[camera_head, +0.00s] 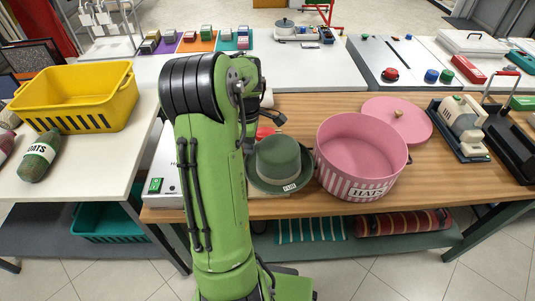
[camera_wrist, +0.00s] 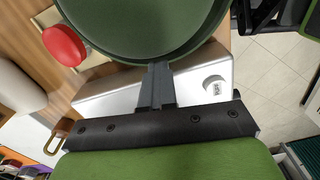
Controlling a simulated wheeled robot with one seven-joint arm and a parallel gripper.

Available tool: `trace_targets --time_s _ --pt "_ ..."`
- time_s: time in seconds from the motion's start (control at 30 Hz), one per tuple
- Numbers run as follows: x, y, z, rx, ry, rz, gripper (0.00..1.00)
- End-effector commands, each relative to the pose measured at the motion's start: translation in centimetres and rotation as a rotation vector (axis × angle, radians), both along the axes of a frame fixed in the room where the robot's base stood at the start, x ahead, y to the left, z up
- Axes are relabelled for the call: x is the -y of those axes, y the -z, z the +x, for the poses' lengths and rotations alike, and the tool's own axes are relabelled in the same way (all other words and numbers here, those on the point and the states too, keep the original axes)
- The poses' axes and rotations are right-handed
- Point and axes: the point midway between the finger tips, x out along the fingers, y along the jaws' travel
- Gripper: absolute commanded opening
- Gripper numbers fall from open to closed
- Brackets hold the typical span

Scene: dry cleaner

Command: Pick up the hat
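In the wrist view the hat (camera_wrist: 145,25) fills the top, very close. My gripper (camera_wrist: 157,72) has its fingers close together, with the tips at the edge of the hat's brim. The fingers look shut on the brim, though the tips are partly hidden. In the head view my arm hides the gripper. Whether the hat touches the table is unclear.
A pink round hat box (camera_head: 345,165) stands open right of the hat, its lid (camera_head: 398,118) behind it. A white device (camera_head: 162,165) sits left of my arm. A red round object (camera_wrist: 65,45) is close by the hat. A yellow basket (camera_head: 75,95) stands on the left counter.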

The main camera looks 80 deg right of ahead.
Motion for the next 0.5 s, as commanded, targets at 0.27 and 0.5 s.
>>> trace_targets --time_s 0.27,0.5 --pt "0.1 -4.1 0.0 0.001 -0.002 -0.005 0.00" --pt "0.0 -9.3 0.0 0.000 0.000 -0.001 0.00"
